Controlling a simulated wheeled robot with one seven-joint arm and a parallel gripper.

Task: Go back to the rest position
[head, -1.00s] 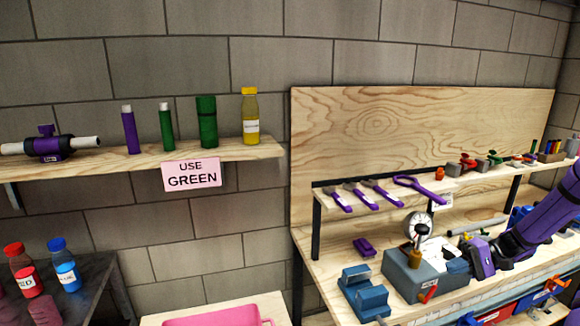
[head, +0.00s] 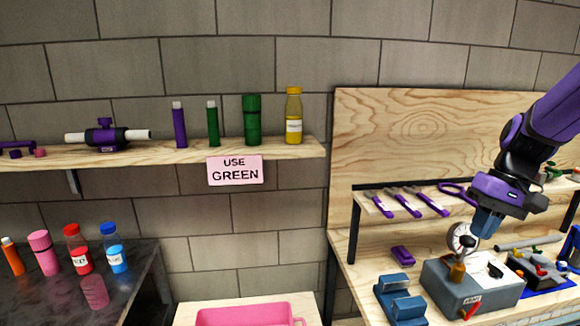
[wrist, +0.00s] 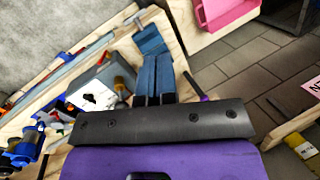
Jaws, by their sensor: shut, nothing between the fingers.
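My gripper (head: 487,224) is on the right in the head view, at the end of my purple and black arm, in front of the workbench. Its blue-grey fingers are together with nothing between them. They point down, above the grey box (head: 470,290) with a round gauge (head: 461,238) and a red lever. In the wrist view the closed fingers (wrist: 157,75) reach up from the dark palm plate. The grey box (wrist: 95,90) lies to their left there, and the blue vise-like block (wrist: 150,40) lies beyond them.
A wall shelf (head: 290,148) holds purple and green cylinders, a yellow bottle (head: 293,115) and a pipe with a purple valve (head: 105,135). A "USE GREEN" sign (head: 235,170) hangs below. A pink bin (head: 245,315) stands left of the workbench. Red and blue bottles stand on a dark table (head: 140,270).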

